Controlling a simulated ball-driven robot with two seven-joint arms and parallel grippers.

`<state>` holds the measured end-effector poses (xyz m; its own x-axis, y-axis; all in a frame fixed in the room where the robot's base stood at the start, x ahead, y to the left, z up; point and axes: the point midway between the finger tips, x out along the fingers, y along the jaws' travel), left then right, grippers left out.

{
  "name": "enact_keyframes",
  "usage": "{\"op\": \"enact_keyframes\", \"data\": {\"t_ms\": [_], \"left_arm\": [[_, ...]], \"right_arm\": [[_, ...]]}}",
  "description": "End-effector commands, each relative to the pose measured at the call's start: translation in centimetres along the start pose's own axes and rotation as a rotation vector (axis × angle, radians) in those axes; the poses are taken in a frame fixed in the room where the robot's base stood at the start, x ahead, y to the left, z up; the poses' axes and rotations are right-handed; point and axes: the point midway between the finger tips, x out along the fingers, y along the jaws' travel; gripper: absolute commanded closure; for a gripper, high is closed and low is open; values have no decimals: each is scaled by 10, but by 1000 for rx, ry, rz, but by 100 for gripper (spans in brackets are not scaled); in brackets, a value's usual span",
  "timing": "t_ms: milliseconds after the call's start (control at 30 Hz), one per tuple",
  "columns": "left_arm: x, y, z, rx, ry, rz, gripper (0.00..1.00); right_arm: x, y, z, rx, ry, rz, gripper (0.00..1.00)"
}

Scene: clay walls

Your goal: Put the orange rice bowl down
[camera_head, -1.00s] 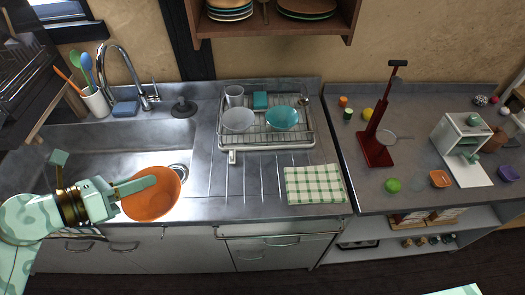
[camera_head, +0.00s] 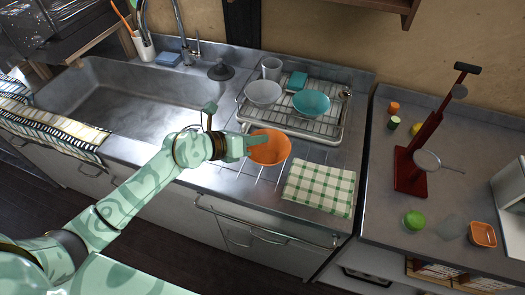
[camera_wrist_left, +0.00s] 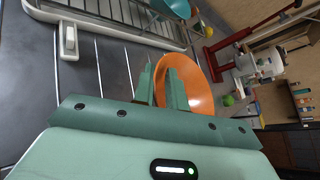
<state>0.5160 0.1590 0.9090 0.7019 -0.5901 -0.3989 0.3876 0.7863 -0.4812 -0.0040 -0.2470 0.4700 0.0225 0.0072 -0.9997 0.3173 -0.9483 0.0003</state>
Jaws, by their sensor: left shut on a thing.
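The orange rice bowl (camera_head: 270,148) is held by my left gripper (camera_head: 250,145) over the ribbed metal drainboard, just left of the checked cloth. Whether its base touches the board cannot be told. In the left wrist view the bowl (camera_wrist_left: 195,92) shows beyond the two green fingers of my left gripper (camera_wrist_left: 172,75), which are shut on its rim. The bowl looks empty from the head view. My right gripper is not in view.
A dish rack (camera_head: 327,130) with a white bowl (camera_head: 263,93) and a teal bowl (camera_head: 311,102) stands behind. A green checked cloth (camera_head: 319,189) lies to the right. The sink (camera_head: 130,95) is at the left. A red stand (camera_head: 410,172) is on the right counter.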

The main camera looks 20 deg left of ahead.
Motion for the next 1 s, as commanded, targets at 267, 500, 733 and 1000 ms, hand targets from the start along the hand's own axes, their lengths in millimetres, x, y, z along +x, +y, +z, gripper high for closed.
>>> {"op": "enact_keyframes", "data": {"t_ms": [267,500,733,1000], "left_arm": [[24,4,-14,-1,0,-2,100],[35,19,-37,-1,0,0,100],[34,18,-35,0,-1,0,100],[35,19,-37,0,0,-1,65]], "right_arm": [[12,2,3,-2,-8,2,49],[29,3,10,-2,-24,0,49],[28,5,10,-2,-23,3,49],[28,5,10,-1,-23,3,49]]}}
